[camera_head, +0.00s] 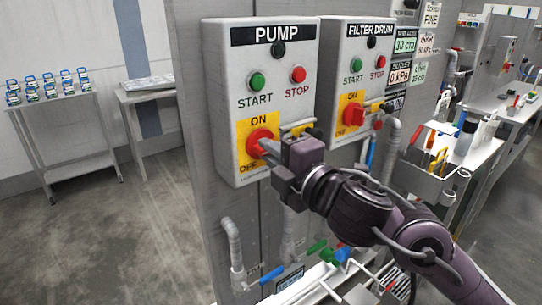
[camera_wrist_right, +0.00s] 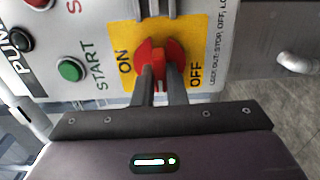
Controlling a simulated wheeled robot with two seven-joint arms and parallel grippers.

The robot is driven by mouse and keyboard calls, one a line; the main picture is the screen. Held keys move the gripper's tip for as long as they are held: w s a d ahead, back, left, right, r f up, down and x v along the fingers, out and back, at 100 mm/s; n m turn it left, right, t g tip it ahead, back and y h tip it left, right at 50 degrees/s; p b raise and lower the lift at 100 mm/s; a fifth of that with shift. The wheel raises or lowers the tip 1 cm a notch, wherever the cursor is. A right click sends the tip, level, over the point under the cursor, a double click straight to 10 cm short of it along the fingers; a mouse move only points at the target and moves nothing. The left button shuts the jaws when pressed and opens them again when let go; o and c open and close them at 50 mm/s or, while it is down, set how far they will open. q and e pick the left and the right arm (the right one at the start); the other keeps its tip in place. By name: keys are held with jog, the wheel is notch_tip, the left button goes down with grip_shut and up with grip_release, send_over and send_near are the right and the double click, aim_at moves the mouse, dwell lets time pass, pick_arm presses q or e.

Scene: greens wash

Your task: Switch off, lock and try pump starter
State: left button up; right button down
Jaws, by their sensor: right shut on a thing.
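The PUMP starter box (camera_head: 225,90) is on the grey panel, with a green START button (camera_head: 257,82) and a red STOP button (camera_head: 298,74). Its red rotary switch (camera_head: 258,138) sits on a yellow ON/OFF plate (camera_wrist_right: 195,40). My right gripper (camera_head: 267,147) is at this switch; in the right wrist view its two fingers (camera_wrist_right: 160,85) straddle the red handle, shut on it. My left gripper is not in view.
The FILTER DRUM box (camera_head: 335,90) with a similar red switch (camera_head: 353,115) stands close on the right. Pipes and coloured valve handles (camera_head: 272,275) are below. A table at the far left bears several small blue-topped items (camera_head: 48,88). Floor on the left is clear.

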jog(key=shift+f, duration=0.1)
dwell(0.3)
jog(key=c, duration=1.5)
grip_release()
jog(key=shift+s, duration=0.1)
jog(key=v, duration=0.7)
jog(key=shift+s+d+b, duration=0.25)
jog(key=shift+b, duration=0.15)
jog(key=shift+w, duration=0.1)
